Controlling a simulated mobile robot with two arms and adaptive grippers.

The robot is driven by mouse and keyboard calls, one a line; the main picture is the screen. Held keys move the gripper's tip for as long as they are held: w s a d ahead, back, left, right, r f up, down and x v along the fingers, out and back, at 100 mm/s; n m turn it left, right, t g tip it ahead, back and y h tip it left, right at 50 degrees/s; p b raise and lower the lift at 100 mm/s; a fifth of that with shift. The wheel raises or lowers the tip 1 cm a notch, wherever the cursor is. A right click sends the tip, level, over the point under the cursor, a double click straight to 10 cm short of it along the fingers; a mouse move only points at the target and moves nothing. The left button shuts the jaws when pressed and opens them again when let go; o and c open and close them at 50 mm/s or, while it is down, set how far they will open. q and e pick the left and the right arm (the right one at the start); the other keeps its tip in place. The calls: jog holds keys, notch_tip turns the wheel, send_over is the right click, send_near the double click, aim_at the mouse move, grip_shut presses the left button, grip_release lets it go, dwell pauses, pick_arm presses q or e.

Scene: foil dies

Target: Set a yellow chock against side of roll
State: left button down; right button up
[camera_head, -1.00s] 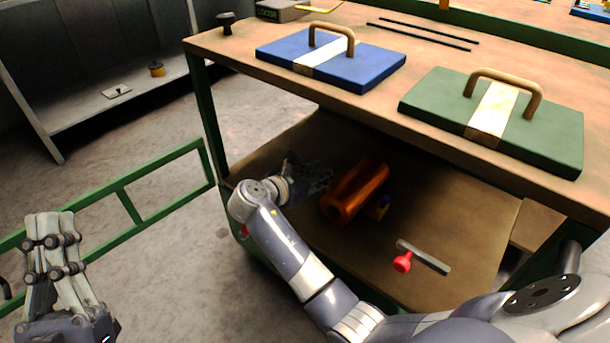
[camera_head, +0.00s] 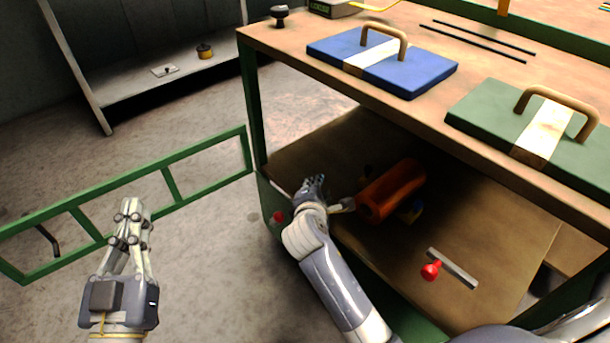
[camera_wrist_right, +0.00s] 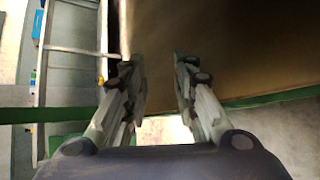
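The orange roll (camera_head: 391,190) lies on the lower shelf of the workbench. The right wrist view shows this gripper (camera_wrist_right: 159,62) open and empty. My left gripper (camera_head: 134,204) is shut and empty, its fingertips together, over the floor at the left.
A red-knobbed item (camera_head: 431,270) and a grey bar (camera_head: 453,268) lie on the shelf at right. The bench top (camera_head: 290,38) overhangs the shelf and bears a blue lidded plate (camera_head: 430,78) and a green one (camera_head: 478,110). A green rail frame (camera_head: 205,182) stands left.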

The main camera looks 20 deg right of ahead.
jog(key=s+a+r+m+t+y, duration=0.4)
jog(key=s+r+m, duration=0.3)
jog(key=r, duration=0.3)
jog(key=s+a+r+m+t+y, duration=0.4)
jog(key=s+r+m+t+y, duration=0.1)
jog(key=r, duration=0.5)
jog(key=s+m+y, duration=0.1)
jog(key=m, duration=0.1)
jog(key=shift+s+a+r+m+y, duration=0.35)
jog(key=shift+a+m+y, duration=0.05)
